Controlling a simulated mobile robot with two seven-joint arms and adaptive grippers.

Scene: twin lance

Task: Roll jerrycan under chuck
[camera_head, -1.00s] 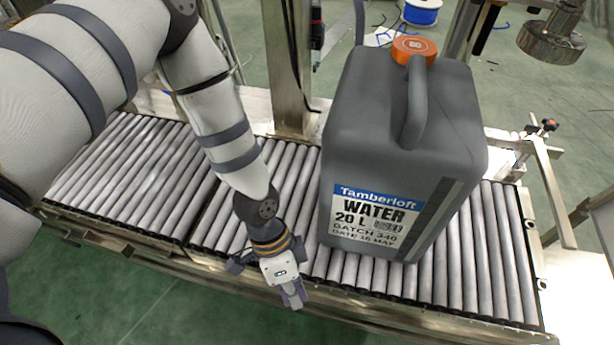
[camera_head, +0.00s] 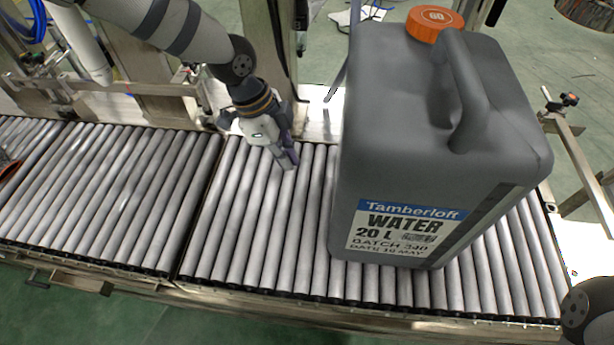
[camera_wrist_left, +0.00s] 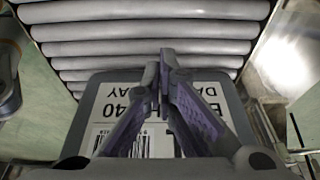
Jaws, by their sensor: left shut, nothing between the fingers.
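The large grey jerrycan (camera_head: 395,140) stands upright on the roller conveyor (camera_head: 255,245), with an orange cap (camera_head: 436,20) and a water label (camera_head: 400,228) facing me. My left gripper (camera_head: 288,162) is shut and empty, low over the rollers left of the jerrycan, with a gap between them in the head view. In the left wrist view, the closed fingertips (camera_wrist_left: 162,60) overlap the upside-down label (camera_wrist_left: 110,108); contact cannot be told. A round metal head (camera_head: 592,12), seemingly the chuck, is cut off at the top right, behind the jerrycan. My right gripper is not in view.
A metal post (camera_head: 268,50) rises behind the conveyor near my left gripper. A bracket with a dark knob (camera_head: 568,100) stands right of the jerrycan. A dark red object (camera_head: 8,170) is at the left edge.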

